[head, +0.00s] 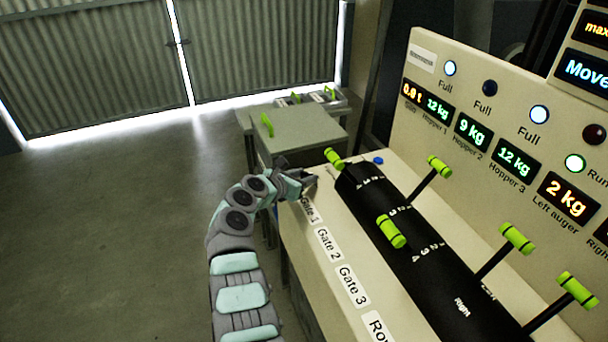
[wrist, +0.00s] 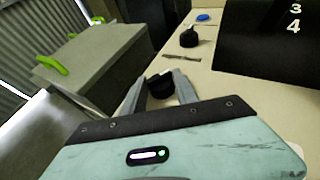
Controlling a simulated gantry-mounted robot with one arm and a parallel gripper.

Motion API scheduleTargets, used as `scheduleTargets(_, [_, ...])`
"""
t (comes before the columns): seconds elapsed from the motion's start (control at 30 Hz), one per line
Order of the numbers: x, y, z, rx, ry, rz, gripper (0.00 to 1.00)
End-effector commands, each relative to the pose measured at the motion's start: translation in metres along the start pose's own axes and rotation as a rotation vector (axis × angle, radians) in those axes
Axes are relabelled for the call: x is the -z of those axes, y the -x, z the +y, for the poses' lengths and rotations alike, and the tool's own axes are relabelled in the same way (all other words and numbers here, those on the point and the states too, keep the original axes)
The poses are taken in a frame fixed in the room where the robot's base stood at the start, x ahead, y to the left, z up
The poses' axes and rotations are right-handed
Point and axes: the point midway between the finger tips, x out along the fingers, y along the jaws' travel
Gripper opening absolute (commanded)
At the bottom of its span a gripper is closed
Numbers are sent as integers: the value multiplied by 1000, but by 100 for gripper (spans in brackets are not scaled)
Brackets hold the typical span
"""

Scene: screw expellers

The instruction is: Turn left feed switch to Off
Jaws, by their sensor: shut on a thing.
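My gripper (head: 308,179) is at the far left end of the cream console top, beyond the Gate 1 label. In the wrist view its two grey fingers (wrist: 160,80) stand on either side of a black knob (wrist: 160,88) and are shut on it. The knob's pointer and any label by it are hidden, so its setting cannot be read. A second black knob (wrist: 188,38) stands free a little farther along the console, with a thin dark marking between the two. In the head view my gripper hides the held knob.
A blue button (head: 378,160) lies past the knobs. Several green-handled levers, one with a green handle (head: 334,158) close to my gripper, rise from the black curved cover (head: 440,270). A grey box (head: 305,128) with green handles stands behind. The floor at left is clear.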

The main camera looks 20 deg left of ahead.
Motion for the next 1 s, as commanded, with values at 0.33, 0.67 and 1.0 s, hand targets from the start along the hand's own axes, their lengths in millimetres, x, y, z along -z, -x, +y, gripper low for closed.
scheduleTargets(0.33, [-8, 3, -6, -148, 60, 7, 0])
scheduleTargets(0.67, [-8, 2, -9, -353, 147, 5, 0])
scheduleTargets(1.0, [-4, -1, -9, -526, 221, 1, 0])
